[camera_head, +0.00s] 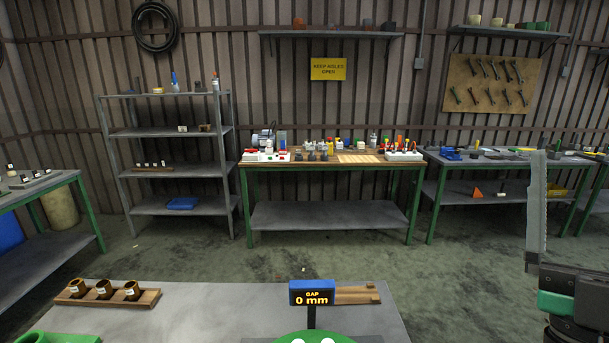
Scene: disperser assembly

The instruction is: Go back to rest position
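Part of my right arm (580,292), dark with a green section, comes in at the lower right edge. A long grey upright bar (537,208) stands above it; I cannot tell whether it is a finger or a held part. My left gripper is not in view. On the near table (225,310), a small blue display (311,292) reads "GAP 0 mm" on a dark post. Below it is the top of a green device (322,338), cut off by the frame. A wooden rack (108,294) with three dark brown cups stands at the left.
A wooden piece (357,295) lies behind the display. A green object (60,338) is cut off at the lower left. Farther back are a grey shelf (178,206), a green-legged workbench (333,167) crowded with small items, and side benches. Open floor separates them from the near table.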

